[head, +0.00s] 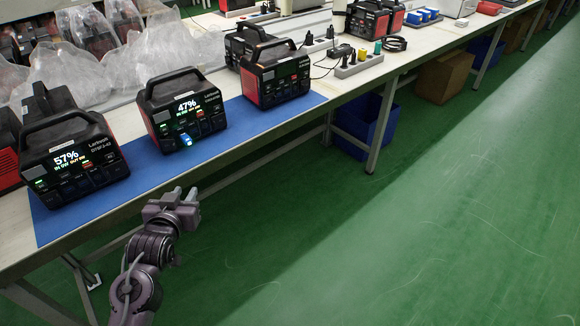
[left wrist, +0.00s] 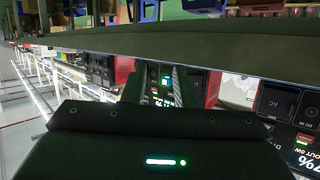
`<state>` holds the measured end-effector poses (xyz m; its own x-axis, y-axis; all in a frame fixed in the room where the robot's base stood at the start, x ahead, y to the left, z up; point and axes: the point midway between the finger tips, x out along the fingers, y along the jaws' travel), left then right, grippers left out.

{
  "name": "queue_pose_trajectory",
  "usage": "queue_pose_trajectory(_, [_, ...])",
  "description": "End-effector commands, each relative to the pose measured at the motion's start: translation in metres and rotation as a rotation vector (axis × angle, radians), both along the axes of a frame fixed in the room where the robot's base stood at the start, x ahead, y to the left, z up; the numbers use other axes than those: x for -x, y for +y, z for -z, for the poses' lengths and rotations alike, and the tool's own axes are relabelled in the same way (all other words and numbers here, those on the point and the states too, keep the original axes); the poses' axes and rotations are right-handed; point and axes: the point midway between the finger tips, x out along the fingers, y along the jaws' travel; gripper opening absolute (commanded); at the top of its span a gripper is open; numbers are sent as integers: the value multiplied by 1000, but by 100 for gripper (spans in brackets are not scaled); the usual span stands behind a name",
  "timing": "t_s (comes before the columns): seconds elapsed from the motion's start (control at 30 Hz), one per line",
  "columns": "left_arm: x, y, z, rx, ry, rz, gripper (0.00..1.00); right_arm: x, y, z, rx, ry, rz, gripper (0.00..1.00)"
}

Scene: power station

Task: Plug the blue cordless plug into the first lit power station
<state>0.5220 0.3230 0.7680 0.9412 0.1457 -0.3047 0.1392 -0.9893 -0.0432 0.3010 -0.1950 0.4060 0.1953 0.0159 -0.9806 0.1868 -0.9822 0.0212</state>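The blue plug (head: 186,140) is at the lower front face of the lit power station reading 47% (head: 182,108). It looks seated against a socket there; how deep it sits I cannot tell. Another lit power station, reading 57% (head: 66,146), stands to its left. My left gripper (head: 174,198) is off the table's front edge, below and in front of the 47% station, apart from the plug. Its fingers are apart and empty; in the left wrist view they show with a gap between them (left wrist: 158,86). My right gripper is in neither view.
The stations stand on a blue mat (head: 232,125) along the table's front. A station with a dark screen (head: 275,78) stands to the right. Clear plastic bags (head: 75,75) lie behind. A blue bin (head: 366,125) is under the table; the green floor in front is clear.

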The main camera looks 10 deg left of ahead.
Motion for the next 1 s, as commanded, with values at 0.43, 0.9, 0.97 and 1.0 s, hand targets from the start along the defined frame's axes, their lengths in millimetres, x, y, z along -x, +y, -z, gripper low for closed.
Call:
queue_pose_trajectory(0.43, [-33, 52, -39, -12, -317, -63, 26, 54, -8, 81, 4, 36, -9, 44])
queue_pose_trajectory(0.9, [-96, 64, -39, -12, -314, -63, 26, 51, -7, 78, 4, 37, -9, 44])
queue_pose_trajectory(0.97, [-98, 65, -38, -12, -313, -63, 26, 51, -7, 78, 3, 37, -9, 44])
queue_pose_trajectory(1.0, [-99, 65, -39, -12, -313, -63, 26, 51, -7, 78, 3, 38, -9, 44])
